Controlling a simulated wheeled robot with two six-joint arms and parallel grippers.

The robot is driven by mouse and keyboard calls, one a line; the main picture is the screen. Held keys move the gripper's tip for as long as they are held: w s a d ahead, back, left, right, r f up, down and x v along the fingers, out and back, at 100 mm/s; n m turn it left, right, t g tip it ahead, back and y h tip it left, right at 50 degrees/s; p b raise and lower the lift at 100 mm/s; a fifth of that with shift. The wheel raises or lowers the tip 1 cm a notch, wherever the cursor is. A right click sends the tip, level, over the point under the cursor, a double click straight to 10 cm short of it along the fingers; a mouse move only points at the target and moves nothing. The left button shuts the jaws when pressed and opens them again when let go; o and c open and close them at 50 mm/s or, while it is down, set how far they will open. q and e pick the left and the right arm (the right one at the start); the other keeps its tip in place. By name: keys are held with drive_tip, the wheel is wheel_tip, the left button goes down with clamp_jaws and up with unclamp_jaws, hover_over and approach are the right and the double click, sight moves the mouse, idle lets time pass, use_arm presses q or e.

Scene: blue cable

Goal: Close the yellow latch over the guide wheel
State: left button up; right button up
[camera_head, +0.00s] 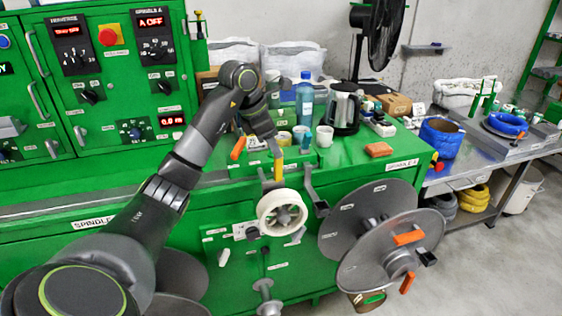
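The white guide wheel (268,216) is mounted on the front of the green machine, below the edge of its top. The yellow latch (278,172) is a narrow upright bar just above the wheel; its lower end is close to the wheel's rim. My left gripper (274,148) points down at the latch's upper end from above. Its fingers are small and dark here, so I cannot tell whether they are open or shut, or whether they touch the latch. My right gripper is not in view.
Large grey reel discs (365,220) stand to the right of the wheel. An orange block (379,149) lies to the right. Control cabinets are at the left.

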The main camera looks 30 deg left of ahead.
sight(282, 162)
use_arm(q)
drive_tip(key=p+x, duration=0.1)
drive_tip(key=x, duration=0.5)
drive_tip(key=shift+w+f, duration=0.1)
clamp_jaws()
